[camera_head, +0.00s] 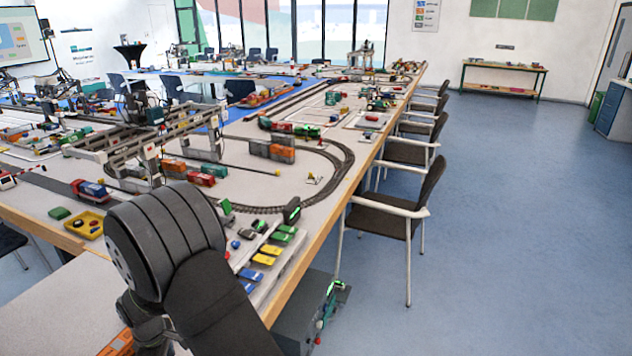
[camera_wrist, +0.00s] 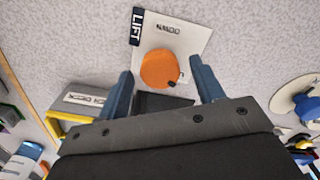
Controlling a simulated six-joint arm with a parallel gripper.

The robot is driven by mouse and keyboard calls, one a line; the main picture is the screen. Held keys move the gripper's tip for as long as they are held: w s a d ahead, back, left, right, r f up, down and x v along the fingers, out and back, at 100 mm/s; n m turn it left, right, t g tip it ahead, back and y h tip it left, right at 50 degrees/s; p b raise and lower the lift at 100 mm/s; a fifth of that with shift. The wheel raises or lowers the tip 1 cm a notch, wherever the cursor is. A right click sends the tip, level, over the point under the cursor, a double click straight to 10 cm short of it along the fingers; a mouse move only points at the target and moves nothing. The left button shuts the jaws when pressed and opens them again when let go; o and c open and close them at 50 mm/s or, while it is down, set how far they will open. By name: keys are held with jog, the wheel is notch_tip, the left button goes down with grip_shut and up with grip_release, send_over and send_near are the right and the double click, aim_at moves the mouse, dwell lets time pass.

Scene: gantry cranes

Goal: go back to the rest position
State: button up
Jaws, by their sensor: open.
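My gripper (camera_wrist: 160,66) shows in the wrist view with its two blue fingers spread apart. No object is clamped in it. An orange round piece (camera_wrist: 157,68) lies on a white card (camera_wrist: 194,38) on the grey surface, between the fingertips in the picture. I cannot tell how high the fingers are above it. The card has a dark label reading LIFT. In the head view my dark arm fills the lower left and hides part of the table; I cannot make out the gripper there.
The long table (camera_head: 330,183) carries a track loop, a gantry crane (camera_head: 150,150), containers (camera_head: 272,150), a yellow tray (camera_head: 84,224) and several coloured blocks. Chairs (camera_head: 395,209) line its right side. The blue floor (camera_head: 510,220) is open. A yellow-edged piece (camera_wrist: 85,108) is left of the fingers.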

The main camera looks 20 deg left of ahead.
jog(key=n, duration=0.7)
dwell(0.4)
